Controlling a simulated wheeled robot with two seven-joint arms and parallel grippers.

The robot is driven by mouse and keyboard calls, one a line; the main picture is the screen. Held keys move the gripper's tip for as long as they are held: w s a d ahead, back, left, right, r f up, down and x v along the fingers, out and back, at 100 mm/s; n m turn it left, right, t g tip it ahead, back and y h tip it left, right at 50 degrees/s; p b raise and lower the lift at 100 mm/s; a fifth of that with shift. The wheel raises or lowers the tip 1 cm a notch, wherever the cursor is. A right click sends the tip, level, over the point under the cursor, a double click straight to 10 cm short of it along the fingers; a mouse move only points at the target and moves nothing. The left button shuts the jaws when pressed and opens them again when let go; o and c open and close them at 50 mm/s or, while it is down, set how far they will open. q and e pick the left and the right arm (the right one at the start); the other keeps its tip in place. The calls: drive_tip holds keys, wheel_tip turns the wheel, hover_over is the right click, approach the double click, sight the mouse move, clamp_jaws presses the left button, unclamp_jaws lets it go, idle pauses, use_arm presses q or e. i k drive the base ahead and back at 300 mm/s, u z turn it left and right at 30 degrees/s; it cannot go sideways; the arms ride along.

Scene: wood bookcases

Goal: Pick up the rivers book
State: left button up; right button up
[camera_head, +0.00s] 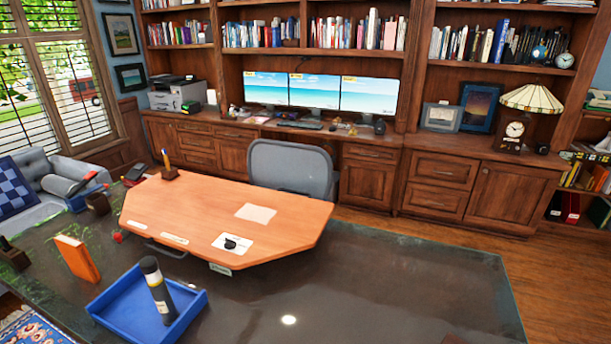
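No book title is readable, so I cannot tell which one is the rivers book. An orange book (77,258) stands upright on the dark glossy table (400,300) at the left. Many other books stand in rows on the wood bookcase shelves, such as the row (265,33) above the monitors and the row (490,43) at the upper right. Neither of my grippers shows in the head view.
A blue tray (118,305) with a dark bottle (157,290) in it sits right of the orange book. An orange-brown wooden board (180,205) covers the table's middle. A grey chair (292,167) stands behind it. The table's right part is clear.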

sight(74, 251)
drive_tip(key=u, duration=0.5)
drive_tip(key=k, duration=0.6)
drive_tip(key=u, duration=1.3)
drive_tip(key=i, duration=0.85)
drive_tip(key=z, duration=3.9)
drive_tip(key=k, duration=0.95)
drive_tip(key=u, duration=0.05)
